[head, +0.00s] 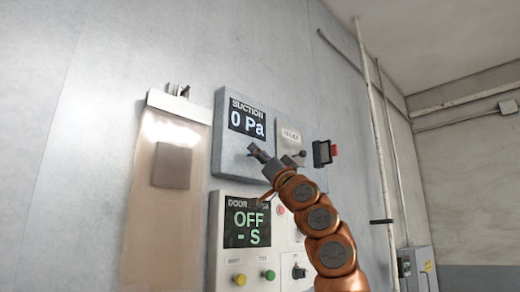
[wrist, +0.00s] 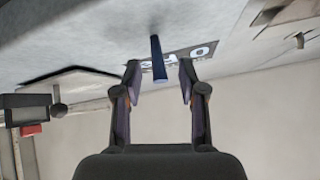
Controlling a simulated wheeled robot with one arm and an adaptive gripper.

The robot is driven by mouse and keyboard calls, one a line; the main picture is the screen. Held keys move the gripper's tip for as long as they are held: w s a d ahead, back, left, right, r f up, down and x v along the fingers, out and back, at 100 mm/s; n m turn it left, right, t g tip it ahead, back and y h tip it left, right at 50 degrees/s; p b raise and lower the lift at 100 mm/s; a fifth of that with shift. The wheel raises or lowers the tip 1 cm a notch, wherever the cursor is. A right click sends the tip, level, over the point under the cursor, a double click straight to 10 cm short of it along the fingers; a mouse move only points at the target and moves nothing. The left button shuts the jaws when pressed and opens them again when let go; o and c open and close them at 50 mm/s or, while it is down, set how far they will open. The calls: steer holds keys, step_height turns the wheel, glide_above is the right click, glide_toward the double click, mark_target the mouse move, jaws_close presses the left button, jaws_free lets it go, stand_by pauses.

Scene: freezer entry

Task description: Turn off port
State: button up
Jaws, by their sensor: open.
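My gripper (head: 256,152) is in front of the lower edge of the grey suction panel (head: 222,135). Its display (head: 247,119) reads "SUCTION 0 Pa". In the wrist view my gripper (wrist: 158,68) is open, its two fingers apart. A dark blue bar-like lever (wrist: 157,55) stands out from the panel and shows between the fingertips; I cannot tell whether they touch it. Right of the display is a small labelled plate (head: 291,134) with a ball-ended lever (head: 299,154). No label reading "port" is legible.
Below is a door panel with a display (head: 247,226) reading "OFF - S", a yellow button (head: 239,279), a green button (head: 270,275) and a black knob (head: 298,271). A black and red box (head: 323,153) juts out at right. A clear strip (head: 165,235) hangs at left.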

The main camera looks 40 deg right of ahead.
steer(key=shift+c, duration=0.2)
jaws_close()
